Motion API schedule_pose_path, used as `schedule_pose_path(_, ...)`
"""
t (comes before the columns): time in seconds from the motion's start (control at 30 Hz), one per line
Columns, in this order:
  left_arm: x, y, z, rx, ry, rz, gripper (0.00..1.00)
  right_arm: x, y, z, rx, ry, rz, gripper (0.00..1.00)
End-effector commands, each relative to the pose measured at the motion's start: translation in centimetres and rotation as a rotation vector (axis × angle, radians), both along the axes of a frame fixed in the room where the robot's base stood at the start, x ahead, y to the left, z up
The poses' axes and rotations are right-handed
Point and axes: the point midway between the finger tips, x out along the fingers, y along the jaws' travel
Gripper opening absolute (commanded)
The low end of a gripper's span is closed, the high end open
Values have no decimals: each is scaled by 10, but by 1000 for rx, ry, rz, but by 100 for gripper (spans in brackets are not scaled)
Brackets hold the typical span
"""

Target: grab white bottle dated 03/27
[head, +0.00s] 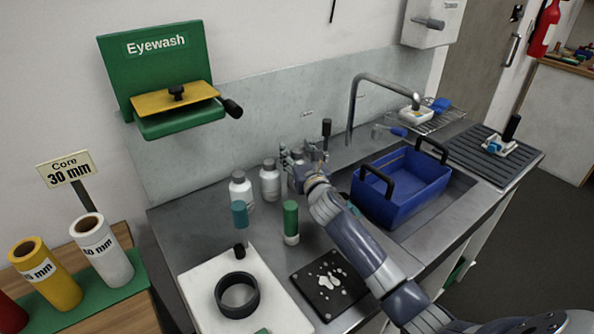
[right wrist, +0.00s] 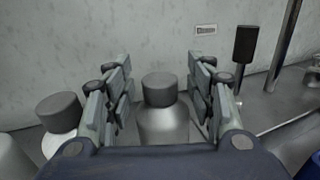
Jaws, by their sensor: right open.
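Three white bottles with grey caps stand in a row at the back of the steel counter: a left one (head: 241,190), a middle one (head: 269,182) and a right one (head: 295,156), which my right gripper partly hides. My right gripper (head: 303,160) is open at the right bottle. In the right wrist view that bottle (right wrist: 163,121) stands upright between the open fingers, with some room on each side. Another bottle (right wrist: 60,143) is outside the left finger. I cannot read a date on any bottle. My left gripper is not in view.
A blue basin (head: 405,190) with black handles sits in the sink to the right, beside a tap (head: 355,95). The wall is close behind.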

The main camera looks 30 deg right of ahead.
Motion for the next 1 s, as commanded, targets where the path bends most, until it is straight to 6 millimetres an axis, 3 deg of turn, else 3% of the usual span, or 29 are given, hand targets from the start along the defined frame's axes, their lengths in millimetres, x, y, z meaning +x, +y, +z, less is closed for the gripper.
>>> schedule_pose_path(0.03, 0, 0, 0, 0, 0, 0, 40, 0, 0, 0, 0, 0, 0, 44)
schedule_pose_path(0.23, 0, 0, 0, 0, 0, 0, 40, 0, 0, 0, 0, 1, 0, 0)
schedule_pose_path(0.63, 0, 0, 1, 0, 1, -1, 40, 0, -1, 10, -4, -3, 0, 0)
schedule_pose_path(1.0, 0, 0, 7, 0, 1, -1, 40, 0, -1, 77, -5, -6, 1, 0)
